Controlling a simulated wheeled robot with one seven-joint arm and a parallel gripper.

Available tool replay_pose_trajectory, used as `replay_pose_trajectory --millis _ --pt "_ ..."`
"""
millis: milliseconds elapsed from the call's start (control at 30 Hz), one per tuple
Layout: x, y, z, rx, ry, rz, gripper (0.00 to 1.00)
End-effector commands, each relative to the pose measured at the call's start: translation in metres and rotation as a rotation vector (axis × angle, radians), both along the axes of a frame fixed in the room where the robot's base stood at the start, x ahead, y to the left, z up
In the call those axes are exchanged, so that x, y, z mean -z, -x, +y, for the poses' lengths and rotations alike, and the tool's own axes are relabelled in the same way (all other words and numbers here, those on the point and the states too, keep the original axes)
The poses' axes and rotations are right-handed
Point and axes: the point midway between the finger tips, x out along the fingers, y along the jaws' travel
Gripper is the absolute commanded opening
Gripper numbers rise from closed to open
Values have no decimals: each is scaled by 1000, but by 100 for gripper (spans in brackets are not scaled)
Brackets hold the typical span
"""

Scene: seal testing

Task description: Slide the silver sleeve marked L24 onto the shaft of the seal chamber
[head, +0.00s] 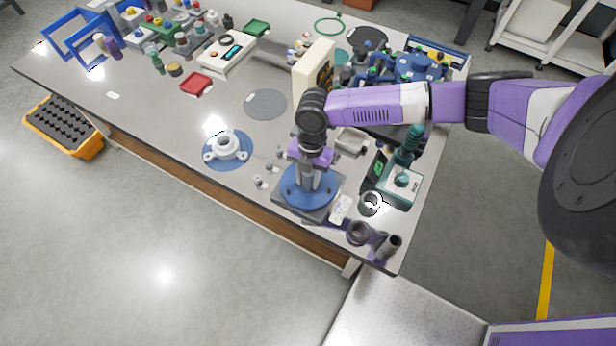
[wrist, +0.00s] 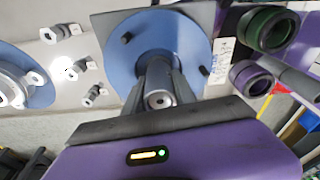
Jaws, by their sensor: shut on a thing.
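The seal chamber, a blue round flange with dark studs on a dark square plate, stands near the table's front edge in the head view (head: 296,197). The wrist view shows its blue face (wrist: 192,45) below the fingers. My gripper (head: 306,172) points down over its middle; in the wrist view its two fingers (wrist: 162,92) are shut on a silver sleeve (wrist: 158,93). The sleeve looks upright, over the flange's centre. A round end with a small dark hole shows at its top. I cannot tell whether the sleeve is around the shaft. The L24 mark is not readable.
Dark rings (head: 358,232) and a dark tube (head: 388,248) stand right of the chamber, by the table corner. A white card (head: 341,208) lies beside the plate. Small metal fittings (head: 259,182) and a white flanged part (head: 228,145) are to the left.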

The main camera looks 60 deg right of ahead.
Motion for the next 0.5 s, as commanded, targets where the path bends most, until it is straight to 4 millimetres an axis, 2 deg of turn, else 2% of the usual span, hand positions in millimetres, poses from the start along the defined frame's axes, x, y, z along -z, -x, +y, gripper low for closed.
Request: replay_pose_trajectory --millis 500 --pt "9 1 -1 0 1 2 0"
